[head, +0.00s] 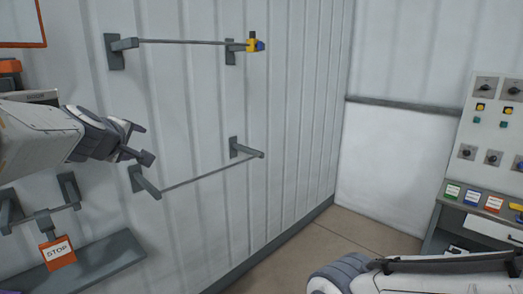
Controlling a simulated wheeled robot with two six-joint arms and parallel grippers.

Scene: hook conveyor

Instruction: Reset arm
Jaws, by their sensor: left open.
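My left gripper (143,143) reaches in from the left side of the head view. Its fingers are apart, with nothing between them. It is in front of the white ribbed wall, just above the near end of the lower wall rail (212,173). I cannot tell whether it touches that rail's bracket. My right arm lies across the bottom right corner, and its gripper is not visible.
An orange STOP sign (57,252) hangs at lower left above a grey shelf (85,270). A control panel (490,130) with knobs stands at right. Open floor (310,250) lies between.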

